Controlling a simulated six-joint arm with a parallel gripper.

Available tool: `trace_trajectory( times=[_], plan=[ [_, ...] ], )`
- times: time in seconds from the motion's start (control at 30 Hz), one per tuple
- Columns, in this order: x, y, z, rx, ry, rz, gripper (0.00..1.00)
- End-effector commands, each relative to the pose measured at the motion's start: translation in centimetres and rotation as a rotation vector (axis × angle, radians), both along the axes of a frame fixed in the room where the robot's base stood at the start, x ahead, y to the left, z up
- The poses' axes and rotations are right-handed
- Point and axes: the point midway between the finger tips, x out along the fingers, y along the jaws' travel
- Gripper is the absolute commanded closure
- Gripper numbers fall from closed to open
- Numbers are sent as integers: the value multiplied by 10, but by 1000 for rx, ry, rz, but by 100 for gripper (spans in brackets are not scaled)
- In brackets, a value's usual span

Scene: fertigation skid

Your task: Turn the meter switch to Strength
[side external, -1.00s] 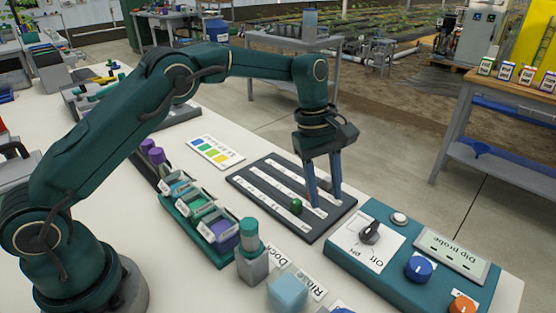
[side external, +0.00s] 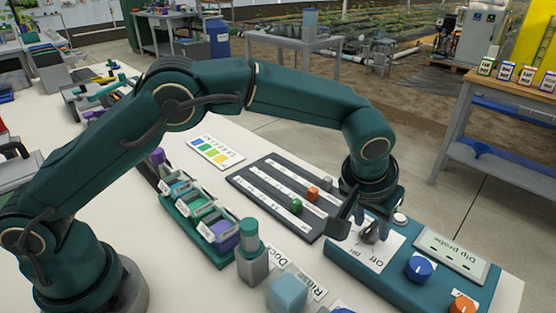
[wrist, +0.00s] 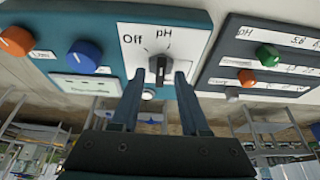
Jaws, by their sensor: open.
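The meter switch is a dark grey knob (wrist: 158,69) on a white plate (wrist: 188,42) of the teal meter box (wrist: 100,14). In the wrist view the plate reads "Off" and "pH"; no "Strength" label is readable. The knob's ridge lies roughly in line with the "pH" mark, though its exact setting is hard to tell. My gripper (wrist: 159,80) is open, its two fingers on either side of the knob with small gaps. In the side view my gripper (side external: 364,222) is low over the box and partly covers the knob (side external: 371,233).
The box also carries a blue knob (side external: 418,268), an orange knob (side external: 462,305), a pale button (side external: 400,219) and a "Dip probe" display (side external: 452,256). A dark slider board (side external: 262,208) with green, orange and grey sliders lies beside it.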

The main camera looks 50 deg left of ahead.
Motion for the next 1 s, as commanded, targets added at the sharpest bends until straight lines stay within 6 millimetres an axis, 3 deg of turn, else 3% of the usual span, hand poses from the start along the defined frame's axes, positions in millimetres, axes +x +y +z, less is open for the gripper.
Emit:
trace_trajectory(
  times=[0.2, 0.23, 0.33, 0.37, 0.77, 1.0],
  plan=[
    [1, 0, -1, 0, 0, 1, 55],
    [1, 0, -1, -1, 0, 2, 59],
    [0, 0, -1, -1, 0, 2, 97],
    [0, 0, -1, -1, 0, 2, 100],
    [0, 1, 0, -1, 1, -35, 100],
    [1, 3, 0, 0, 1, -169, 100]
  ],
)
